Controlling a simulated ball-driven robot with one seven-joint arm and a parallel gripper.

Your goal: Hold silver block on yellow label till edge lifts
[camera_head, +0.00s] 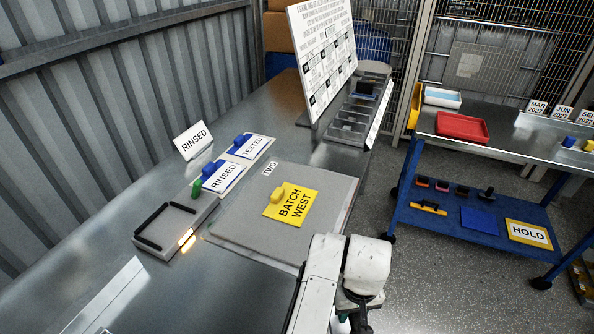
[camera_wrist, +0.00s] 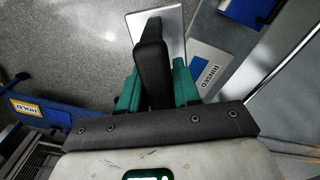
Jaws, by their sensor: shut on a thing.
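The yellow label (camera_head: 292,204), printed BATCH WEST, lies flat on a grey panel (camera_head: 240,225) on the metal bench, with a yellow knob-like piece at its upper left. My gripper (camera_wrist: 156,84) is shut on the black handle of the silver block (camera_wrist: 172,22). Its green fingers lie on either side of the handle, and part of the silver plate shows beyond it. In the head view my arm is at the bottom, right of and nearer than the label. The gripper and block are mostly hidden there. The block is away from the label.
A grey station (camera_head: 175,228) with a black-edged recess and an orange light stands left of the panel. RINSED (camera_head: 223,177) and TESTED (camera_head: 251,146) labels lie behind it. A standing board (camera_head: 325,52) is at the back. A blue cart (camera_head: 470,190) stands right, across open floor.

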